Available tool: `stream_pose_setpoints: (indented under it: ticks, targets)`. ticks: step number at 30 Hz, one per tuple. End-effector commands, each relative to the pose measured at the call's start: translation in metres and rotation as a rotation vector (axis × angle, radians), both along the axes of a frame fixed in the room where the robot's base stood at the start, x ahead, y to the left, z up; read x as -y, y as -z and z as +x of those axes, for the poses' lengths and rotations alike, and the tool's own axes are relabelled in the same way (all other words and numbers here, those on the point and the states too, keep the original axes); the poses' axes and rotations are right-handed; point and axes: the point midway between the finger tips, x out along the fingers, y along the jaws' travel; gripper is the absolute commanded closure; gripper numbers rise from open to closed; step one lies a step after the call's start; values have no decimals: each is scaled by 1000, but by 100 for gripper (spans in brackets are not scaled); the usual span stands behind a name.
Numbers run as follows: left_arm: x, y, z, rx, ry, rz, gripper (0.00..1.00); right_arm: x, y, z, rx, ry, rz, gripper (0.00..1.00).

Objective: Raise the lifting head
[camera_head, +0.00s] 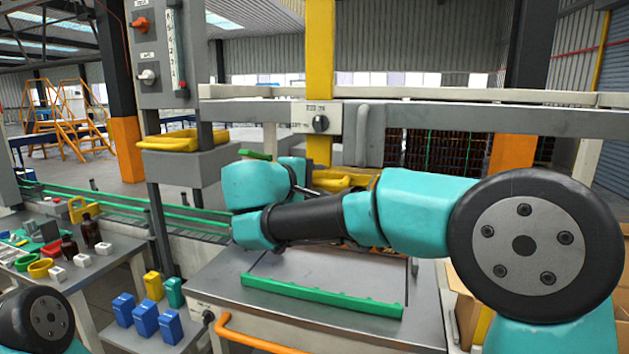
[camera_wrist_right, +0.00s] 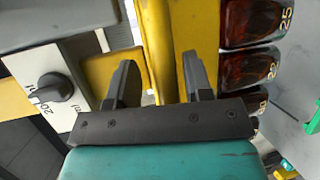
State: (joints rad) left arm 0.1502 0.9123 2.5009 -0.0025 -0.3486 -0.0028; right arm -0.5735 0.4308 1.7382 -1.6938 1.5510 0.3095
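The lifting head appears to be the yellow upright column (camera_head: 320,50) with a grey block carrying a black knob (camera_head: 320,123) on the crossbeam; yellow parts (camera_head: 345,182) show below it behind my arm. In the right wrist view a yellow bar (camera_wrist_right: 168,45) stands beyond and between the fingers, and a black knob (camera_wrist_right: 52,87) is at left. My right gripper (camera_wrist_right: 158,78) is open, its two dark fingers apart; contact with the bar cannot be told. In the head view its fingers are hidden behind my teal wrist. My left gripper is out of view.
Numbered amber bottles (camera_wrist_right: 250,68) stand close to the right of the right gripper. A green strip (camera_head: 320,295) lies along the bench (camera_head: 290,325) below my arm. A grey control box (camera_head: 160,55) hangs at left. Blue blocks (camera_head: 146,318) sit at lower left.

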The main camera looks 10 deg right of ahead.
Motion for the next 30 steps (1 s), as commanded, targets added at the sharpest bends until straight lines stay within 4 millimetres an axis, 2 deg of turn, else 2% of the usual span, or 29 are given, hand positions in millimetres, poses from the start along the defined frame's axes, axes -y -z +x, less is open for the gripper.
stream_pose_setpoints:
  ticks: [5,11,30]
  targets:
    - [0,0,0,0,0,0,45,-4,0,-3,-1,-1,0,54]
    - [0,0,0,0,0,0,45,-22,-4,-17,-1,-3,-1,54]
    - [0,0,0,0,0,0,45,-115,-28,-90,2,-4,1,54]
